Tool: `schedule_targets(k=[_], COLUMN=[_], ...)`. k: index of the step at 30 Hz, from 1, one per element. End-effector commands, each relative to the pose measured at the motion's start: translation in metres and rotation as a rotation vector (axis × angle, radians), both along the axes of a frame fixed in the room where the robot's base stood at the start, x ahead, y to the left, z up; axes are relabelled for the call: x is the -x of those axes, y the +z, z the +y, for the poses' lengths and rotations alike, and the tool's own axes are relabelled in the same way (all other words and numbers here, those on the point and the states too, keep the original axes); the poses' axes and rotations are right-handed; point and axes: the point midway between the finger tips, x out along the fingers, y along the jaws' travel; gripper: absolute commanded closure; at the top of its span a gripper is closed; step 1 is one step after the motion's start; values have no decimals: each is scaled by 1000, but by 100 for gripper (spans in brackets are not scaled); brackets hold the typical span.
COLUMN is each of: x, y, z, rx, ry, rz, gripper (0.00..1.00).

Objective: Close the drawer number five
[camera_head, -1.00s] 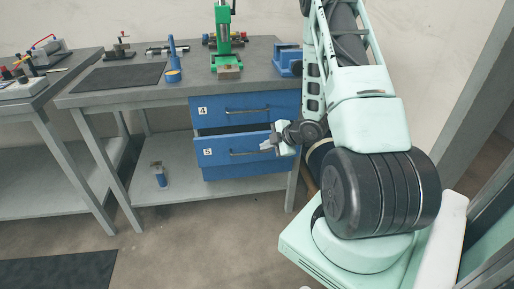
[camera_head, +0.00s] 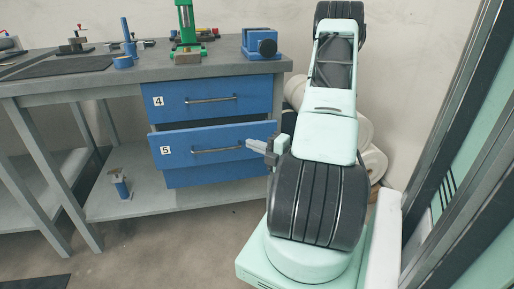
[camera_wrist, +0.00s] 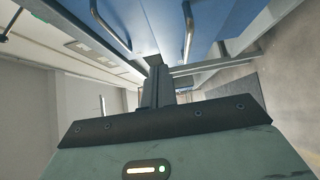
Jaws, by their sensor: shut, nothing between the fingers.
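Drawer number five (camera_head: 180,144) is a blue drawer front with a bar handle and a white "5" label, under drawer four. It is pulled partly out, with a dark gap above its front. My gripper (camera_head: 254,146) is shut and empty. In the head view it is at the right end of drawer five's front, to the right of the handle (camera_head: 217,150); I cannot tell whether it touches. In the wrist view, my gripper (camera_wrist: 155,84) points towards blue fronts with handles, whose numbers are not visible.
Drawer four (camera_head: 200,112) above is closed. The workbench top (camera_head: 85,80) carries a green press (camera_head: 187,28) and a blue vise (camera_head: 260,43). The floor in front is clear.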

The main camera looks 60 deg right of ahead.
Motion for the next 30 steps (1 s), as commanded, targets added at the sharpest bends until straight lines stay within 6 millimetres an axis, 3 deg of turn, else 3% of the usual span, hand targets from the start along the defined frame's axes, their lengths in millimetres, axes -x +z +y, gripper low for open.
schedule_targets(k=[9,18,30], x=[-66,-86,-89], y=[0,0,0], z=[-4,-33,-36], rx=[0,0,-1], ry=[3,-1,-1], rz=[-2,0,1], gripper=[100,100,100])
